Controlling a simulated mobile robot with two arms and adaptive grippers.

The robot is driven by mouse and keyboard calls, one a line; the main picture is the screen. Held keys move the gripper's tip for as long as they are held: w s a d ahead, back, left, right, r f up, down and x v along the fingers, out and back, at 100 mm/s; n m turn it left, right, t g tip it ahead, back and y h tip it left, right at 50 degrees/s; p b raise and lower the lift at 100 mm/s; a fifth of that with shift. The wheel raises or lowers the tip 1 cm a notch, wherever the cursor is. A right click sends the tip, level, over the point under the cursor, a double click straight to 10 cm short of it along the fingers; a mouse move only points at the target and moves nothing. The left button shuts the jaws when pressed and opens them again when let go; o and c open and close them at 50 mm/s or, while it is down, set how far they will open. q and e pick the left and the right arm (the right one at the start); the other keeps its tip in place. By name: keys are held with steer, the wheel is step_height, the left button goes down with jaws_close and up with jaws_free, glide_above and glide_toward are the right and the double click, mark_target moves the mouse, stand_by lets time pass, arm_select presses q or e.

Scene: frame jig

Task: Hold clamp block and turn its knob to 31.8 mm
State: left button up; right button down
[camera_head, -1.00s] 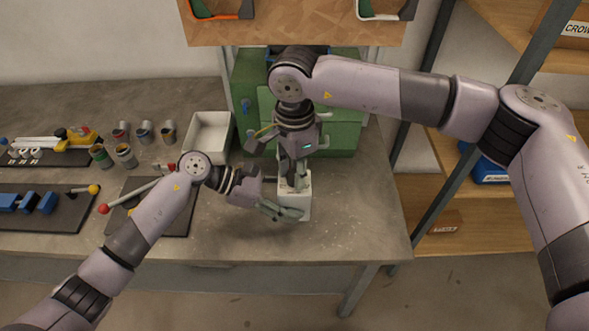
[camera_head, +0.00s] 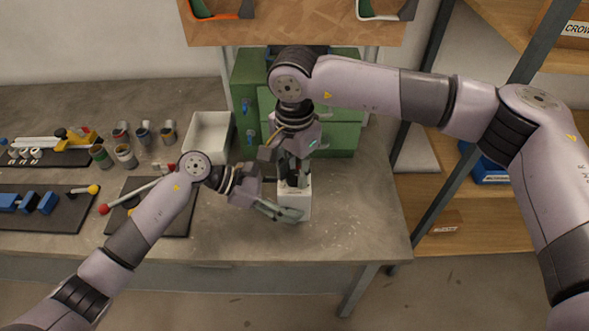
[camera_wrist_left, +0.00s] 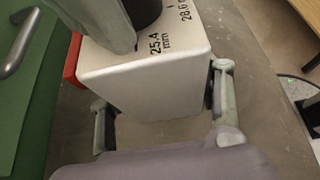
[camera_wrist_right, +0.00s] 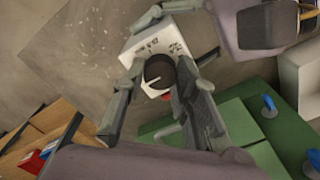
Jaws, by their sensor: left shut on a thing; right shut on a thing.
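The white clamp block (camera_head: 294,208) stands at the front right of the bench. My left gripper (camera_head: 281,211) reaches it from the left and is shut on it, one finger on each side in the left wrist view (camera_wrist_left: 165,112). "25.4 mm" and "28.6" are printed on its top. The dark knob (camera_wrist_right: 158,72) on top carries a white line, seen in the right wrist view. My right gripper (camera_head: 293,178) points down from above and is shut on the knob, its fingers at either side. Which mark the line meets is too small to tell.
A green drawer cabinet (camera_head: 338,140) stands close behind the block, with an empty white bin (camera_head: 208,137) to its left. Several cups, a lever on a dark mat (camera_head: 180,222) and blue parts lie farther left. The bench is clear right of the block.

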mark_target(295, 175)
arm_select(q)
steer(key=shift+f, duration=0.1)
arm_select(e)
steer(key=c, duration=1.2)
jaws_free()
steer(key=shift+c, duration=0.2)
steer(key=shift+r, duration=0.1)
step_height(295, 175, up, 12)
arm_select(q)
steer(key=o, duration=1.2)
steer(key=shift+o, duration=0.2)
steer(key=shift+a, duration=0.1)
